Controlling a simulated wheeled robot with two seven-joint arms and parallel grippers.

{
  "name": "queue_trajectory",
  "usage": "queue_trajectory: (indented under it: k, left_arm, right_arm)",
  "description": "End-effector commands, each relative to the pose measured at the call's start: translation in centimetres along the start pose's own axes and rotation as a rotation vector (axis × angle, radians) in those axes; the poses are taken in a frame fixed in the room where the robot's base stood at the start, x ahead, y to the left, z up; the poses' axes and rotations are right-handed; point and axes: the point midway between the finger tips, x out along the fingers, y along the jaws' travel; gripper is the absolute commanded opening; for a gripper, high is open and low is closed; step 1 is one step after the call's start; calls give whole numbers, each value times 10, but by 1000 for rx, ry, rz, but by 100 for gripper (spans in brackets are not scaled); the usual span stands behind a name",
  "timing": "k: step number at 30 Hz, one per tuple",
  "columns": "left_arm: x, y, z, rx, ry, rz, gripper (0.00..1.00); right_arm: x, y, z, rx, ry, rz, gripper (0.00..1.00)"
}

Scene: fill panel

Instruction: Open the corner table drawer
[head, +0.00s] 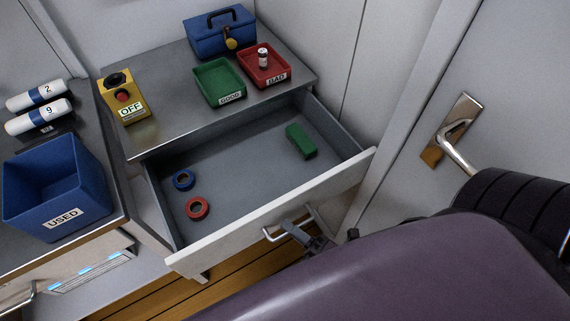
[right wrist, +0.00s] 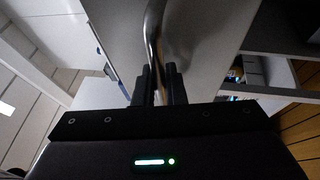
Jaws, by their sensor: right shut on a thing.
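The corner table drawer (head: 270,213) is pulled well out from under the grey table top (head: 165,128) in the head view. Its inside shows a blue ring (head: 183,180), a red ring (head: 197,208) and a green block (head: 300,141). My right gripper (head: 302,236) is at the drawer's front, shut on the metal bar handle (head: 272,237). In the right wrist view the handle (right wrist: 153,35) runs between the two dark fingers (right wrist: 160,85). My left gripper is not in view.
On the table top stand a blue toolbox (head: 219,35), a green tray (head: 219,82), a red tray (head: 265,66) holding a small bottle, and a yellow OFF switch box (head: 124,98). A blue USED bin (head: 57,190) stands at left. A door with a lever handle (head: 452,135) is at right.

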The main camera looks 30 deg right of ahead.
Motion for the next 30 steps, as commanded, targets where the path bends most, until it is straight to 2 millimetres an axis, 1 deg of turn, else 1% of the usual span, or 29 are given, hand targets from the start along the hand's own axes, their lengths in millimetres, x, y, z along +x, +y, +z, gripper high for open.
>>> queue_trajectory:
  k: [1,3,14,15,19,20,27,30]
  left_arm:
    - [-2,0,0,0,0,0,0]
    - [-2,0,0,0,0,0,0]
    - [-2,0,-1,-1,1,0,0]
    - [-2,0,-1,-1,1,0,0]
    - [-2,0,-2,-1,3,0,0]
    - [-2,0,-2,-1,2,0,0]
    - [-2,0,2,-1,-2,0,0]
    - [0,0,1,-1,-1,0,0]
  right_arm:
    - [-6,1,-3,2,3,-1,0]
    - [-9,1,-4,3,3,-1,0]
    - [-12,0,-7,6,6,-4,0]
    - [-12,0,-7,7,7,-5,13]
    - [-11,0,-6,5,5,-4,30]
    - [-11,0,-6,5,5,-3,32]
    - [-10,1,-5,3,3,-1,32]
    - [-15,0,-5,3,3,-3,32]
